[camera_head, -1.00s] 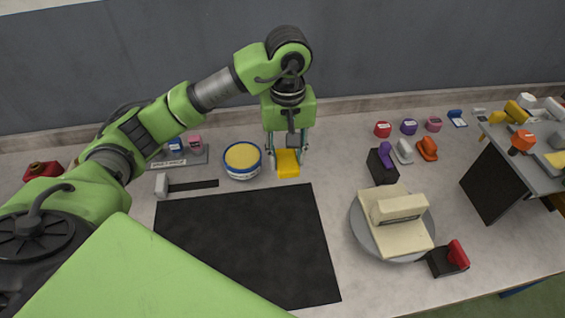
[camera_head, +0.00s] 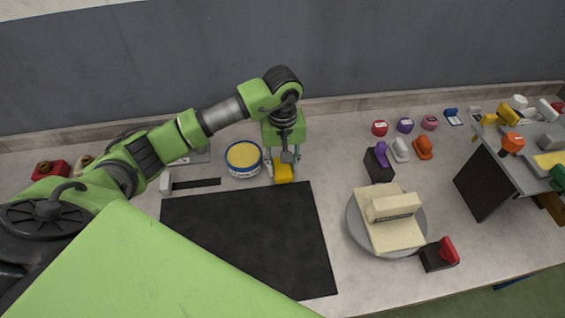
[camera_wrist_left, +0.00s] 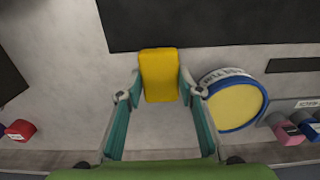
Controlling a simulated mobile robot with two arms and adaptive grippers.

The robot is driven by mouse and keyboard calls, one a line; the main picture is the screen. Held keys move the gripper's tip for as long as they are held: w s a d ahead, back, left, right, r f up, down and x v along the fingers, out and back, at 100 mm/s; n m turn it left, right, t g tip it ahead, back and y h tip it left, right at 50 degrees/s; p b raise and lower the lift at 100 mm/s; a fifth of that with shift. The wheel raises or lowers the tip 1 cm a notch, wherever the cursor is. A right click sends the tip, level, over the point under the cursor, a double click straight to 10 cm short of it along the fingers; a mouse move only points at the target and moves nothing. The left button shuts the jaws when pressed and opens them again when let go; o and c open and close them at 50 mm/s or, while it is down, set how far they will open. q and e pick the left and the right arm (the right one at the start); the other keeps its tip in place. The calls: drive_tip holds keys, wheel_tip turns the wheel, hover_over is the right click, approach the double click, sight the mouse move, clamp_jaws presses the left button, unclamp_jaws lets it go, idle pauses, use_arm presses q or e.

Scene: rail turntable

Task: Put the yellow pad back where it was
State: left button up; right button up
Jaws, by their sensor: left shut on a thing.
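The yellow pad (camera_head: 283,172) is a small block near the far edge of the black mat (camera_head: 245,240), right of the round tin. In the left wrist view the pad (camera_wrist_left: 159,73) sits between the two fingers, with its far end by the mat's edge. My left gripper (camera_head: 284,167) comes down from above and is shut on the pad, one finger on each side. I cannot tell whether the pad touches the table. My right gripper is not in view.
A blue-rimmed tin with a yellow top (camera_head: 243,158) stands close left of the gripper. A grey round plate (camera_head: 356,226) carries a cream block (camera_head: 392,208). Several small coloured items stand at the back right, near a raised grey shelf (camera_head: 520,170). A grey-headed tool (camera_head: 195,183) lies left.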

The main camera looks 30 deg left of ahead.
use_arm(q)
drive_tip(key=shift+f+b, duration=0.45)
drive_tip(key=shift+b, duration=0.1)
drive_tip(key=o, duration=1)
drive_tip(key=shift+r, duration=0.1)
